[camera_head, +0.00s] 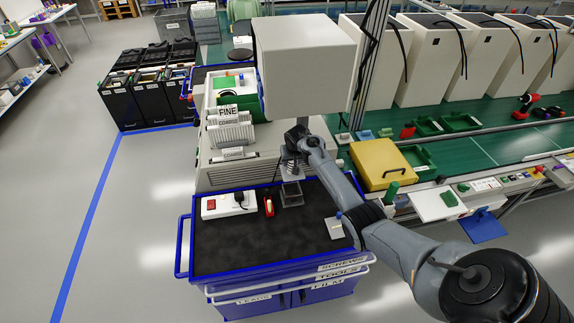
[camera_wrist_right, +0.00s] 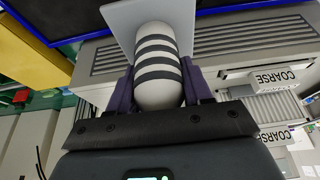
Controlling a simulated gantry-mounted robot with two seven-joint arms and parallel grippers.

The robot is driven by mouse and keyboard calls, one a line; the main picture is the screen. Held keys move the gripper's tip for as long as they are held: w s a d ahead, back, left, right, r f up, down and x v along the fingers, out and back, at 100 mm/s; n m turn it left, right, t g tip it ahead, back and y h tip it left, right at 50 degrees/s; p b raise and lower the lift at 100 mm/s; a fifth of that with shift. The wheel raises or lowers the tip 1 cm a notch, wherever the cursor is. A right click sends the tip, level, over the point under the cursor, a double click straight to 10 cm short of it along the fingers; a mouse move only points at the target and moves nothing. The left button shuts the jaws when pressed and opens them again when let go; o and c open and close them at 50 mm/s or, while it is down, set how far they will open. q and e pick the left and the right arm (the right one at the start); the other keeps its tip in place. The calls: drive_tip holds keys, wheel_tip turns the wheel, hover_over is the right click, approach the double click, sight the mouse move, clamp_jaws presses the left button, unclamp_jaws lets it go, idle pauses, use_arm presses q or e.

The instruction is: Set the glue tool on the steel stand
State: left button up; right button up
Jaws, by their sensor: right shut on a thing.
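My right gripper (camera_head: 291,160) is over the back part of the black-topped blue cart. In the right wrist view its dark purple fingers (camera_wrist_right: 160,88) are shut on the glue tool (camera_wrist_right: 157,62), a white rounded body with black bands. A pale square plate (camera_wrist_right: 119,18) shows beyond the tool; I cannot tell whether it belongs to it. In the head view the gripper and arm mostly hide the tool. The steel stand (camera_head: 291,195), a small grey frame, is on the cart just below the gripper. My left gripper is not in view.
On the cart top (camera_head: 260,245) a white power strip (camera_head: 228,205) and a small red item (camera_head: 268,206) lie left of the stand. A pale block (camera_head: 334,227) lies at the right edge. A yellow case (camera_head: 380,160) is on the bench to the right. The cart's front middle is clear.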

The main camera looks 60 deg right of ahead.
sight(292, 177)
drive_tip(key=shift+f+b, duration=2)
drive_tip(key=shift+b, duration=0.3)
drive_tip(key=shift+f+b, duration=1.5)
drive_tip(key=shift+f, duration=1.6)
drive_tip(key=o, duration=1)
drive_tip(key=shift+o, duration=0.3)
